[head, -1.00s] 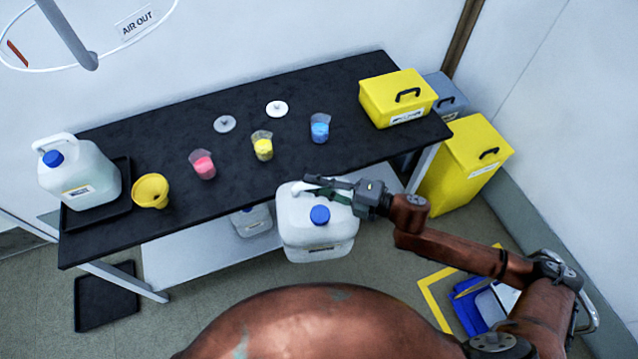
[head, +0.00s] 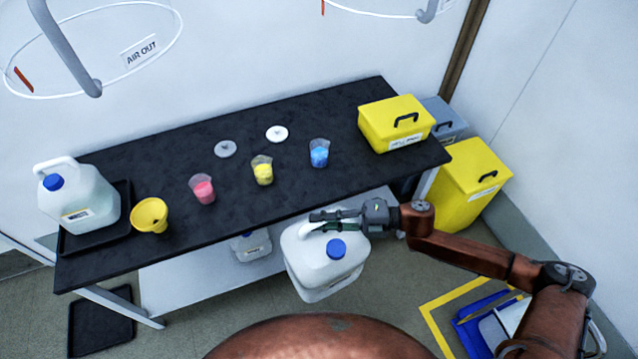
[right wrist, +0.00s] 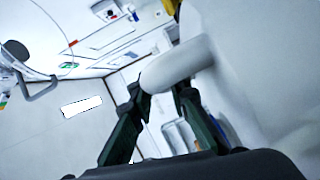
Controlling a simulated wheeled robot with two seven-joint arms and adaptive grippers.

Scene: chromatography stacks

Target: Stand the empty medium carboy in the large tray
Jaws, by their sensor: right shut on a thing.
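A white carboy with a blue cap (head: 322,268) hangs in front of the bench, tilted, with its base clear of the floor. My right gripper (head: 320,221) is shut on its handle; the handle also shows between the fingers in the right wrist view (right wrist: 178,66). A larger carboy with a blue cap (head: 84,196) stands in a black tray (head: 122,222) at the bench's left end. Another black tray (head: 100,325) lies on the floor at lower left. I cannot tell for sure which tray is the large one. My left gripper is out of view.
On the black bench (head: 300,100) stand a yellow funnel (head: 150,214), pink, yellow and blue beakers (head: 319,153), two pale discs and a yellow box (head: 396,122). A small carboy (head: 251,246) is on the lower shelf. Yellow and grey bins stand at right.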

